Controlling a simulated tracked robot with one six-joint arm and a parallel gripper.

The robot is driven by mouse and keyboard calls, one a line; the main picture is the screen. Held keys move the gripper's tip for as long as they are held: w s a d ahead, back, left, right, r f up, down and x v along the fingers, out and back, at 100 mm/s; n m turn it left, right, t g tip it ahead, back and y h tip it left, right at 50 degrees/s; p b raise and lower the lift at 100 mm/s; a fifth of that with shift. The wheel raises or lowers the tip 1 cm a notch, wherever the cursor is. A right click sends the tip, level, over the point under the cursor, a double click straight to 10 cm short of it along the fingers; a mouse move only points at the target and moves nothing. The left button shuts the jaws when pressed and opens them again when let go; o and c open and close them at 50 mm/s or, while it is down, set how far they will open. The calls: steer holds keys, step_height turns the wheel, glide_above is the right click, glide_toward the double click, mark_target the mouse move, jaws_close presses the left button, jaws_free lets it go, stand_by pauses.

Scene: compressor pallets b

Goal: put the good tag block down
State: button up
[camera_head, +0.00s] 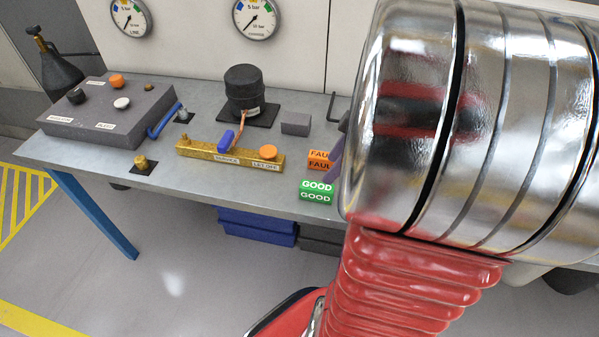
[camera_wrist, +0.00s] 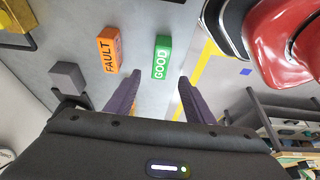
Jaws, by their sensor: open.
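The green good tag block (camera_head: 316,192), lettered GOOD, rests on the grey bench near its front edge. In the wrist view the good tag block (camera_wrist: 162,57) lies just beyond my open fingertips, in line with the gap between them. My gripper (camera_wrist: 160,77) is open, with nothing between its dark purple fingers. In the head view my silver and red arm hides most of the gripper; only a bit of purple finger shows beside the blocks. I cannot tell the exact height of the fingers above the bench.
The orange FAULT block (camera_head: 319,160) sits just behind the green one, apart in the wrist view (camera_wrist: 109,50). A grey block (camera_head: 296,123), a brass manifold (camera_head: 230,158) and a black compressor (camera_head: 244,90) stand further left on the bench (camera_head: 100,165).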

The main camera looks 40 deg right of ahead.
mark_target(318, 186)
steer(key=x, duration=0.5)
steer(key=shift+w+f, duration=0.1)
steer(key=shift+f, duration=0.25)
steer(key=shift+s+x, duration=0.2)
steer(key=shift+x, duration=2.4)
steer(key=shift+c, duration=0.5)
steer(key=c, duration=1.1)
step_height(318, 186, up, 10)
steer(key=shift+f, duration=0.1)
